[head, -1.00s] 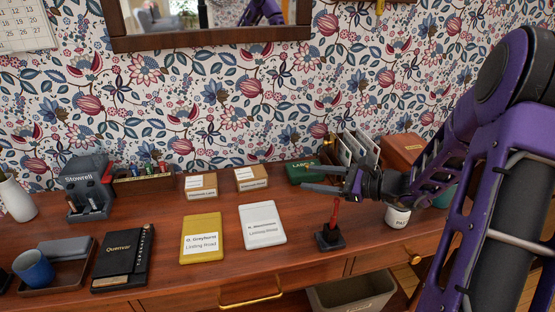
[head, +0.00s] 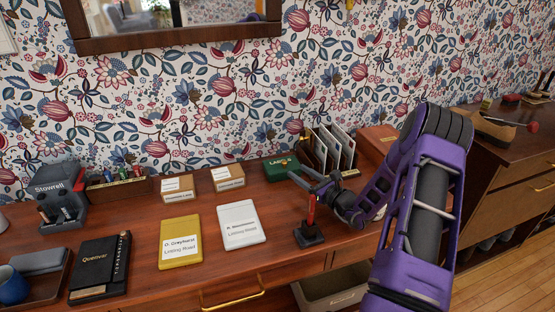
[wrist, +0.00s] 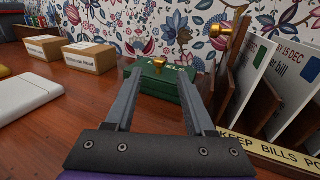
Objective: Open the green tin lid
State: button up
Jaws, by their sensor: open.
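The green tin (head: 281,166) stands at the back of the wooden desk, left of the letter rack. In the wrist view the tin (wrist: 165,88) is straight ahead, with its lid down and a gold knob (wrist: 158,63) on top. My gripper (wrist: 159,76) is open and empty, its two fingers pointing at the tin from the front. The fingers hide the tin's sides in part. In the head view my gripper (head: 299,174) is just in front of the tin, and I cannot tell whether it touches.
The letter rack (head: 331,152) with envelopes stands close at the right of the tin. A red-handled stamp (head: 310,222) stands below my gripper. Small cardboard boxes (head: 228,177) are left of the tin. White (head: 240,224) and yellow (head: 181,241) labelled items lie nearer the front.

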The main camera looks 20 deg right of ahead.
aim_at(278, 164)
jog(key=x, duration=1)
jog(key=shift+w+a, duration=0.15)
jog(key=shift+w, duration=0.2)
grip_shut()
dwell(0.8)
